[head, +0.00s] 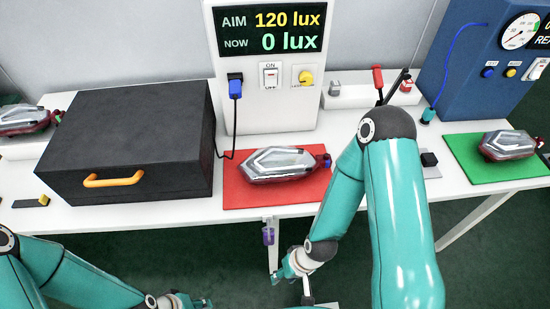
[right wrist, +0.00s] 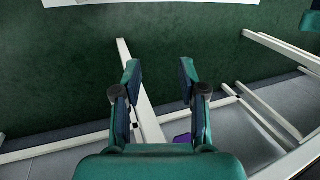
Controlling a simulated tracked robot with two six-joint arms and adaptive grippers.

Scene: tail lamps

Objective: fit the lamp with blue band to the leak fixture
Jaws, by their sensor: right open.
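A clear and red lamp (head: 278,164) lies on a red mat (head: 240,197); a small blue part shows at its right end, but I cannot make out a band. A second lamp (head: 508,143) lies on the green mat (head: 465,165), and a third (head: 25,119) is at the far left; no blue band is readable on either. The blue box with a gauge (head: 455,70) and a blue hose stands at the back right. My right gripper (head: 287,270) is open and empty in front of the table, also in the right wrist view (right wrist: 160,88). My left gripper (head: 198,302) is at the bottom edge, partly cut off.
A black box (head: 130,130) with an orange handle stands left of the red mat. A white lux panel (head: 268,95) reading 0 lux stands behind it. A white holder (head: 345,97) has red and black tools beside it. A purple item (head: 268,235) hangs below the table's front edge.

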